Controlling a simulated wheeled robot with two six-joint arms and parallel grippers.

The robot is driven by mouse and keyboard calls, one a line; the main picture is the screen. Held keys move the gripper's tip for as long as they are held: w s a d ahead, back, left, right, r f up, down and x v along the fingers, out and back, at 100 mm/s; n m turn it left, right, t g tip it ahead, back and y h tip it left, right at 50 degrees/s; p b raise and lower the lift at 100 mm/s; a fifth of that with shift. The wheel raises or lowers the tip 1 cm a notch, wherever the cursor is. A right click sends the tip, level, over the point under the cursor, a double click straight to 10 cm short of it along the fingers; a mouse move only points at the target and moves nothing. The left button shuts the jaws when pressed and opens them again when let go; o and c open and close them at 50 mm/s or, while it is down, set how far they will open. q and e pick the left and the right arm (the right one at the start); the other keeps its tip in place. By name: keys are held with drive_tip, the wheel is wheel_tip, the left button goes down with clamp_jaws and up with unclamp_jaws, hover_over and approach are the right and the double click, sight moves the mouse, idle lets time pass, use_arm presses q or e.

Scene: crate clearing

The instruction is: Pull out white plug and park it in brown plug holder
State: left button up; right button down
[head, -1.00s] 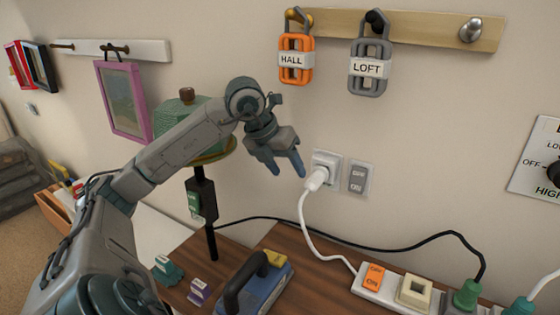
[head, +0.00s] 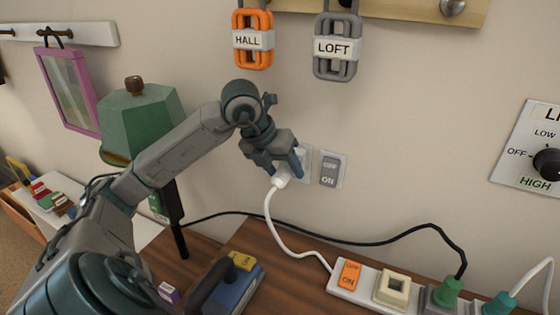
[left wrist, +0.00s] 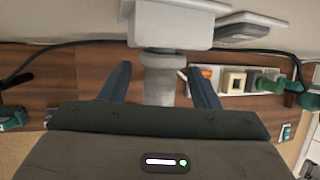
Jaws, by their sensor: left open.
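The white plug (head: 282,179) sits in the white wall socket (head: 306,160), with its white cord hanging down to the power strip. My left gripper (head: 283,169) is at the plug, its fingers partly covering plug and socket in the head view. In the left wrist view my left gripper (left wrist: 158,84) is open, with one finger on each side of the plug (left wrist: 159,80) and a gap to each. The plug meets the socket box (left wrist: 170,22) there. I cannot make out a brown plug holder in either view. My right gripper is not in view.
A grey switch (head: 329,172) is just right of the socket. Below, a power strip (head: 344,289) carries an orange switch, a cream square outlet and green plugs. A black cable (head: 345,242) crosses the wall.

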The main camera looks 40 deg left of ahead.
use_arm(q)
drive_tip(key=shift+w+f, duration=0.1)
drive_tip(key=shift+f, duration=0.1)
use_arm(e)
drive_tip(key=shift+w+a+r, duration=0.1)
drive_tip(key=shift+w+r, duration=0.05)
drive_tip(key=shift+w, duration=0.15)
use_arm(q)
drive_tip(key=shift+d+r, duration=0.1)
clamp_jaws()
drive_tip(key=shift+s+b, duration=0.2)
drive_tip(key=shift+b, duration=0.1)
drive_tip(key=shift+s+d, duration=0.1)
drive_tip(key=shift+s, duration=0.2)
drive_tip(key=shift+s+d+b, duration=0.1)
drive_tip(key=shift+s+b, duration=0.2)
drive_tip(key=shift+b, duration=0.3)
drive_tip(key=shift+s, duration=0.1)
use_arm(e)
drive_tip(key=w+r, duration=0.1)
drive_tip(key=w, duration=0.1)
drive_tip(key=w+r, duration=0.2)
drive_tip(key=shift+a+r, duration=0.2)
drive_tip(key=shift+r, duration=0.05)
